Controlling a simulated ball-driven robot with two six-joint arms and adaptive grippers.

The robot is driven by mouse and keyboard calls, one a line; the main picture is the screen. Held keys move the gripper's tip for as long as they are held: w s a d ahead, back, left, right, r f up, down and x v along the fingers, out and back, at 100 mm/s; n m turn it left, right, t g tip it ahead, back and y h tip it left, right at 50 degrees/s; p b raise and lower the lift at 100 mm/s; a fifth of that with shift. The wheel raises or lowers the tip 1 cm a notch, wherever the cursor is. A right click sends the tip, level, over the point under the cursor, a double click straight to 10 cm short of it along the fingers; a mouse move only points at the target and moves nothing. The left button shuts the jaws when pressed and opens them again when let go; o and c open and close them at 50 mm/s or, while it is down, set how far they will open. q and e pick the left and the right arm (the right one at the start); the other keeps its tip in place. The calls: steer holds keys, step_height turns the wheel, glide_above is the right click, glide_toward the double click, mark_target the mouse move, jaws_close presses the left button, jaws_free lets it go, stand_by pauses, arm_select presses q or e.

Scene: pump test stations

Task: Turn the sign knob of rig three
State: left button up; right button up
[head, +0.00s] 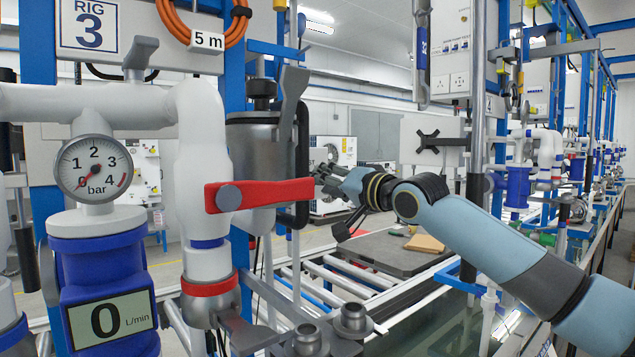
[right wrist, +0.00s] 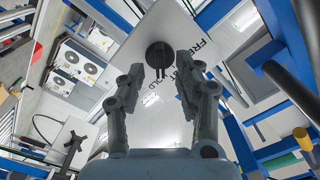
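In the right wrist view a round black knob (right wrist: 159,55) with a raised bar sits on a white sign plate (right wrist: 205,35) with black lettering, partly readable as FREE. My right gripper (right wrist: 160,72) is open. Its two fingers stand on either side of the knob, with a gap to each side; I cannot tell how far the knob is beyond the tips. In the head view my right gripper (head: 328,178) is just right of the red lever's end, and I cannot make out the knob there. The RIG 3 label (head: 88,25) is at upper left. My left gripper is not in view.
The red lever (head: 258,195) on white piping, a gauge (head: 94,168) and a flow display (head: 110,318) stand at left. A white plate with a black cross-shaped handle (head: 435,143) is behind my right arm. Rollers (head: 345,275) and a dark tabletop (head: 385,255) lie below.

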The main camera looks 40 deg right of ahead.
steer(key=shift+w+a, duration=0.15)
steer(key=shift+w, duration=1.3)
jaws_close()
